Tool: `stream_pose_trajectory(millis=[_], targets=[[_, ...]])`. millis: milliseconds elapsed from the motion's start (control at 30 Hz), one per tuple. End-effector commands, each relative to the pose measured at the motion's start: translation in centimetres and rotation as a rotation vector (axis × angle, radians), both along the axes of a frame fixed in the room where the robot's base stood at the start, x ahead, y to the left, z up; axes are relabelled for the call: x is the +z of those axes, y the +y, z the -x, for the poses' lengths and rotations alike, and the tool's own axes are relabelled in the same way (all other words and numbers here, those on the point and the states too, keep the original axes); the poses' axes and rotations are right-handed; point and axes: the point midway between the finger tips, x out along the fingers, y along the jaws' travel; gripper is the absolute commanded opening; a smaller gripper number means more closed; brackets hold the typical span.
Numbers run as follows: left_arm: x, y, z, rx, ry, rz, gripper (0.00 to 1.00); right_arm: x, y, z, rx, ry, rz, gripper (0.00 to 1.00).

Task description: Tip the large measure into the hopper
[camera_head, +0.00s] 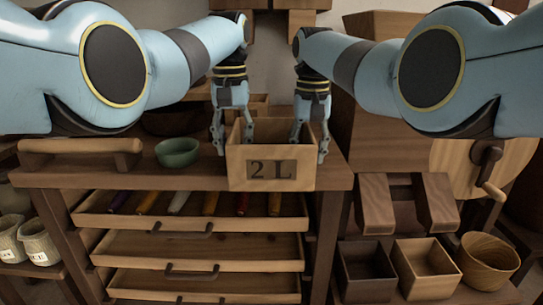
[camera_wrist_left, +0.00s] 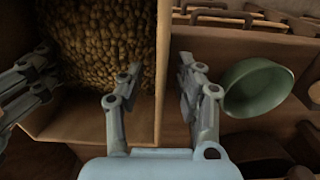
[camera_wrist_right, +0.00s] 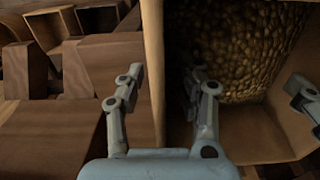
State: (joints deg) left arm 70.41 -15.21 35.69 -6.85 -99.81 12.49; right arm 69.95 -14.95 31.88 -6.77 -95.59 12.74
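The large measure (camera_head: 271,169) is a square wooden box marked "2 L", standing upright on the bench. In the left wrist view its inside holds a heap of brown grain (camera_wrist_left: 95,55). My left gripper (camera_head: 231,142) is open astride the measure's left wall, one finger inside and one outside. My right gripper (camera_head: 310,145) is open astride the right wall in the same way; the right wrist view shows gaps beside that wall (camera_wrist_right: 153,60). A large wooden body (camera_head: 385,115) at right, partly behind my right arm, may be the hopper; its opening is hidden.
A green bowl (camera_head: 177,152) stands left of the measure on the bench (camera_head: 200,176). Open drawers (camera_head: 190,245) lie below it. At right are a crank handle (camera_head: 491,190), a dark box (camera_head: 366,272), a light box (camera_head: 425,268) and a round tub (camera_head: 487,260).

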Motion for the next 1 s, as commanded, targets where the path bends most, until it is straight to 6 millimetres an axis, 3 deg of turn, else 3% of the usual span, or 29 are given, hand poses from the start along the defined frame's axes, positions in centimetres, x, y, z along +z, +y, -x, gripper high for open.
stream_pose_trajectory(millis=[33, 267, 833, 1000], targets=[[0.0, 0.0, 0.0, 0.000, 0.000, 0.000, 0.29, 0.0, 0.0, 0.0, 0.000, 0.000, 0.000, 0.29], [0.0, 0.0, 0.0, 0.000, 0.000, 0.000, 0.00, 0.0, 0.0, 0.0, 0.000, 0.000, 0.000, 0.00], [0.2, 0.0, 0.0, 0.000, -0.001, 0.000, 0.00, 0.2, 0.0, 0.0, 0.000, -0.002, 0.000, 0.00], [1.6, 0.0, -0.1, 0.000, -0.009, 0.000, 0.00, 1.6, 0.0, -0.1, 0.000, -0.009, 0.000, 0.00]])
